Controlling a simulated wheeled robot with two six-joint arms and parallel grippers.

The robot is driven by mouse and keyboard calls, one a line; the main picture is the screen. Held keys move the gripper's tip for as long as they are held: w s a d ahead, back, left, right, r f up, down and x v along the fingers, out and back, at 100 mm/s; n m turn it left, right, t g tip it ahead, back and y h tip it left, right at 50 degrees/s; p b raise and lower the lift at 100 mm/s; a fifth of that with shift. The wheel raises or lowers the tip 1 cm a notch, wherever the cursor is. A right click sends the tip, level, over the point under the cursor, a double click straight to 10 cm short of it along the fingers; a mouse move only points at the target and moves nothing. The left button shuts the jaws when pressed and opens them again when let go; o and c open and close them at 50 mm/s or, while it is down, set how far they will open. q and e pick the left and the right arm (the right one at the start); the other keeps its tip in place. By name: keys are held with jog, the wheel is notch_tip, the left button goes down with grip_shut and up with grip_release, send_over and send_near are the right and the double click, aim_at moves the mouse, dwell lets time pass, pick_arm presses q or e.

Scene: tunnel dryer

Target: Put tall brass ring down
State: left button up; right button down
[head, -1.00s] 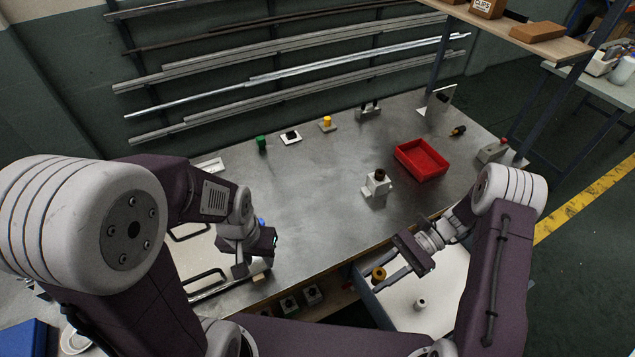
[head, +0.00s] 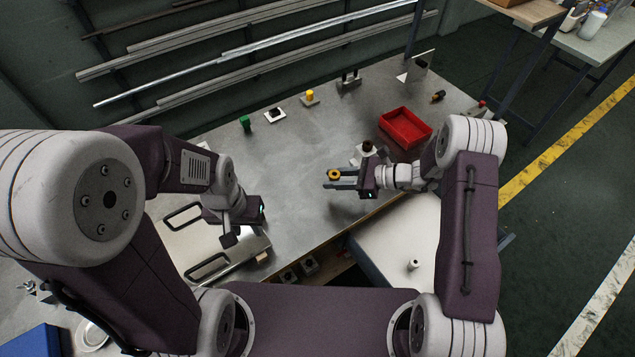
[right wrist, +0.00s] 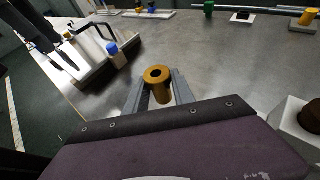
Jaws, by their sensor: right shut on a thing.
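The tall brass ring (head: 334,174) is a yellow-gold cylinder with a hole through its top. It also shows in the right wrist view (right wrist: 158,84), upright between the fingers. My right gripper (head: 338,179) is shut on it, over the steel table near its front edge. Whether the ring's bottom touches the table I cannot tell. My left gripper (head: 236,236) is near the metal plate with black handles at the left; its fingers are too small and turned to tell whether they are open.
Green (head: 245,123) and yellow (head: 310,96) parts line the back. A small pale part (head: 413,264) sits on the white surface. The table's middle is clear.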

aim_at(325, 194)
jog(key=x, duration=0.3)
jog(key=shift+f, duration=0.3)
notch_tip(325, 194, down, 3)
jog(key=shift+f+p, duration=0.15)
jog(key=shift+p, duration=0.2)
jog(key=shift+f, duration=0.35)
jog(key=shift+f+b, duration=0.2)
jog(key=shift+b, duration=0.1)
jog(key=c, duration=1.1)
grip_release()
jog(key=shift+r, duration=0.1)
jog(key=shift+o, duration=0.2)
